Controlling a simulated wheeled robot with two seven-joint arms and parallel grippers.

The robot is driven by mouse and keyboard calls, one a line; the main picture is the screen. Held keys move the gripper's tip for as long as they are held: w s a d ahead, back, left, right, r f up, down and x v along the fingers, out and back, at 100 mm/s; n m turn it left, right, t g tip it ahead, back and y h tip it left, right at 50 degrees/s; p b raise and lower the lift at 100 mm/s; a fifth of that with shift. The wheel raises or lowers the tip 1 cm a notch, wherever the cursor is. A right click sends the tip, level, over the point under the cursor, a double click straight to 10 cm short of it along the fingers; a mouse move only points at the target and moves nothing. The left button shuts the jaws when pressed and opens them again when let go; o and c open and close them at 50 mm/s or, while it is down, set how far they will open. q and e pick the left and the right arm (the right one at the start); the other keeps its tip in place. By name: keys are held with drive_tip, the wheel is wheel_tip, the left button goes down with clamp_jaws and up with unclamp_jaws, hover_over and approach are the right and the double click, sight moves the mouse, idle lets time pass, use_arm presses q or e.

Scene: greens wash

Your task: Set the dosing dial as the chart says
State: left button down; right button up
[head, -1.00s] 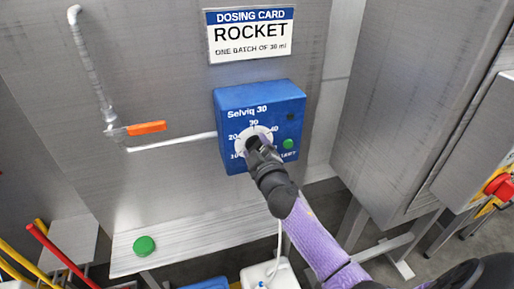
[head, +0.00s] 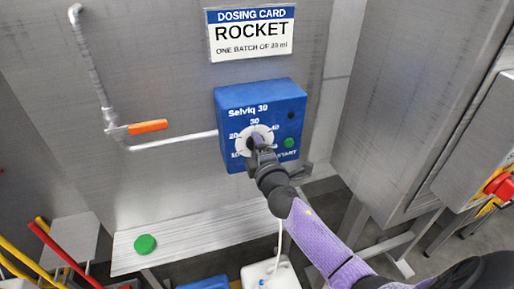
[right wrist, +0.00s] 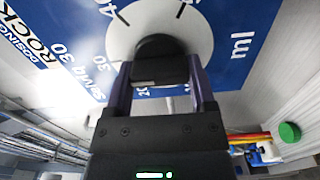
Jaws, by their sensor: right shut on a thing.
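The blue dosing unit (head: 232,101), marked Selviq 30, is on the steel wall. Its white dial face (head: 242,145) has scale numbers around it; 20 and 30 are readable. My right gripper (head: 258,143) is at the dial. In the right wrist view its two fingers are shut on the sides of the black dial knob (right wrist: 160,60). The knob's pointer setting cannot be read clearly. The dosing card (head: 250,33) above reads ROCKET, one batch, with a blurred ml figure. A green start button (head: 289,142) sits right of the dial. My left gripper is not in view.
A pipe with an orange valve handle (head: 148,126) runs left of the unit. A green round object (head: 145,243) lies on the steel ledge (head: 185,239) below. A white container (head: 272,272) stands under the unit. A steel cabinet (head: 420,90) stands at right.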

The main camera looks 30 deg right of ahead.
idle(0.6)
drive_tip(key=o, duration=1.2)
drive_tip(key=v, duration=1)
